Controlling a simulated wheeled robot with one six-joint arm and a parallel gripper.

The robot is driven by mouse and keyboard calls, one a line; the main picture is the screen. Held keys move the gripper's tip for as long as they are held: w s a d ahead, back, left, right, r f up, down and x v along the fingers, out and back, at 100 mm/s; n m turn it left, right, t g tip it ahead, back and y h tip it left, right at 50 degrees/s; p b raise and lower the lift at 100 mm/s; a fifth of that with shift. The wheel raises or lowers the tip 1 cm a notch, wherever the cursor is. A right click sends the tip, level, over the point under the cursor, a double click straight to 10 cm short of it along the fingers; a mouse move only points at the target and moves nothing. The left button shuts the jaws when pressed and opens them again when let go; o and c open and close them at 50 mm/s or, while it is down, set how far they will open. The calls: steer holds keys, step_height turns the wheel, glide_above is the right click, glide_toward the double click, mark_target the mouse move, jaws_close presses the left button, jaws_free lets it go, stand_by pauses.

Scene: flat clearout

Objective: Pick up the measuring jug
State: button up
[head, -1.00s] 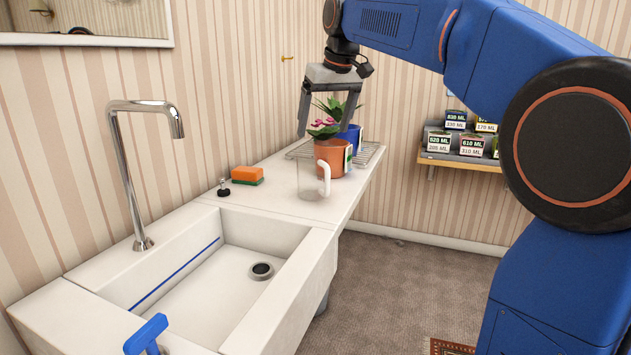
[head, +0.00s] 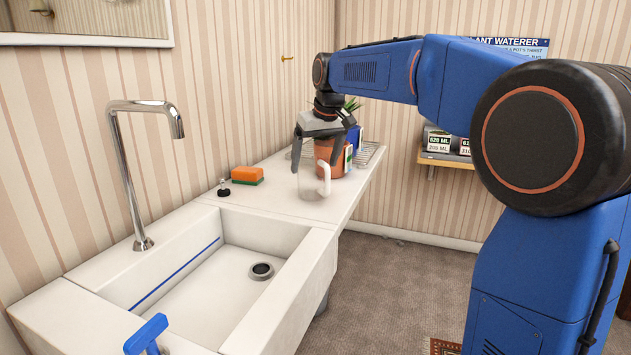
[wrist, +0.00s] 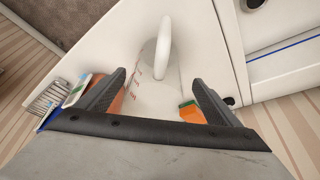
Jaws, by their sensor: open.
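The measuring jug (head: 311,183) is clear, with a white handle and red markings. It stands upright on the white counter beyond the sink, handle to the right in the head view. In the wrist view its white handle (wrist: 164,47) points to the top, with red marks below it. My gripper (head: 315,160) is open and points down over the jug's upper part. In the wrist view its two fingers (wrist: 158,79) lie on either side of the jug's body. I cannot tell whether either finger touches it. My gripper body hides part of the jug in the wrist view.
An orange plant pot (head: 332,158) stands close behind the jug, and a blue pot (head: 354,138) farther back near a wire rack (head: 370,153). An orange and green sponge (head: 247,175) and a black stopper (head: 223,189) lie to the left. The sink (head: 215,290) is nearer.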

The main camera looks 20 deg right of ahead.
mark_target(313, 172)
steer(key=x, duration=0.5)
steer(key=shift+w+d, duration=0.15)
steer(key=shift+w, duration=0.1)
steer(key=shift+r, duration=0.1)
steer(key=c, duration=1.2)
